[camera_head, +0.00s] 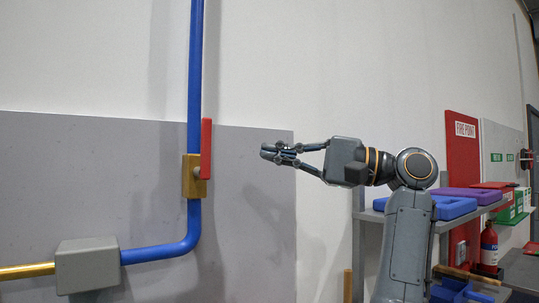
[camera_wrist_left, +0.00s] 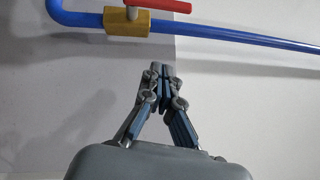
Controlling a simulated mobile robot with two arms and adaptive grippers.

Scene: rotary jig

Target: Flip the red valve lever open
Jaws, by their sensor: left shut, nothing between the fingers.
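The red valve lever (camera_head: 206,148) stands upright beside the vertical blue pipe (camera_head: 196,70), roughly parallel to it. It is mounted on a brass-coloured valve body (camera_head: 191,178). In the left wrist view the red lever (camera_wrist_left: 160,5) shows at the top edge, above the valve body (camera_wrist_left: 127,23), partly cut off by the frame. My left gripper (camera_head: 270,152) is shut and empty, to the right of the lever and apart from it, with its fingertips pointing left. Its closed fingertips also show in the left wrist view (camera_wrist_left: 161,75). My right gripper is not in view.
The blue pipe bends left at the bottom into a grey box (camera_head: 88,265), with a brass pipe (camera_head: 27,271) beyond. A grey panel (camera_head: 60,180) backs them. At right stand a shelf with blue (camera_head: 455,206) and purple (camera_head: 468,195) items, and a red fire extinguisher (camera_head: 489,247).

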